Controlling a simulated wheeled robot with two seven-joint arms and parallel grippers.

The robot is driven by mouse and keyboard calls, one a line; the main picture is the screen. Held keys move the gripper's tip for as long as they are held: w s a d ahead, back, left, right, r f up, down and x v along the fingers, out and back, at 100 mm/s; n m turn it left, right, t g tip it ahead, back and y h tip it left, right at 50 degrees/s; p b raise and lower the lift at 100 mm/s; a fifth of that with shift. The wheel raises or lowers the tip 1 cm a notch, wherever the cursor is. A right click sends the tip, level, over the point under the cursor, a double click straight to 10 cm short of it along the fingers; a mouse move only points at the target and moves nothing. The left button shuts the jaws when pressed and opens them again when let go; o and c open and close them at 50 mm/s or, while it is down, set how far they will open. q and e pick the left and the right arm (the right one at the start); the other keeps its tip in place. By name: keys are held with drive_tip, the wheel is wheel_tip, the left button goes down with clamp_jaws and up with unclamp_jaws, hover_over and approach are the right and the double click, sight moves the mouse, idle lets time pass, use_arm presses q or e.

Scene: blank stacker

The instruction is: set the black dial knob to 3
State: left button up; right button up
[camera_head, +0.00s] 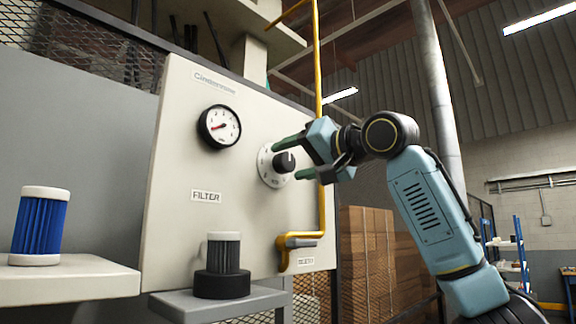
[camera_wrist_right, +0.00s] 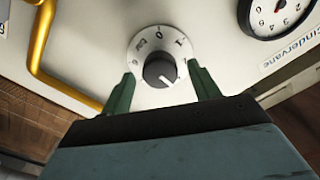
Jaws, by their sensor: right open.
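The black dial knob (camera_head: 284,163) sits on a round pale dial plate (camera_head: 267,171) on the cream panel. It also shows in the right wrist view (camera_wrist_right: 158,67), where a white pointer line runs toward the lower right edge of the knob. A 0 and a 1 are readable on the dial there; I cannot read which number the pointer is at. My right gripper (camera_head: 287,160) is open, its green fingers above and below the knob in the head view. In the wrist view the fingers lie on either side of the knob with visible gaps. My left gripper is not in view.
A pressure gauge (camera_head: 219,127) is on the panel (camera_head: 180,180) left of the dial. A yellow pipe (camera_head: 320,215) with a valve handle runs at the right. A blue filter (camera_head: 40,226) and a grey filter (camera_head: 223,252) stand on ledges. Open space lies right of my arm.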

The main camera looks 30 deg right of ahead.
drive_tip(key=b+v, duration=0.2)
drive_tip(key=v, duration=0.9)
drive_tip(key=shift+b, duration=0.3)
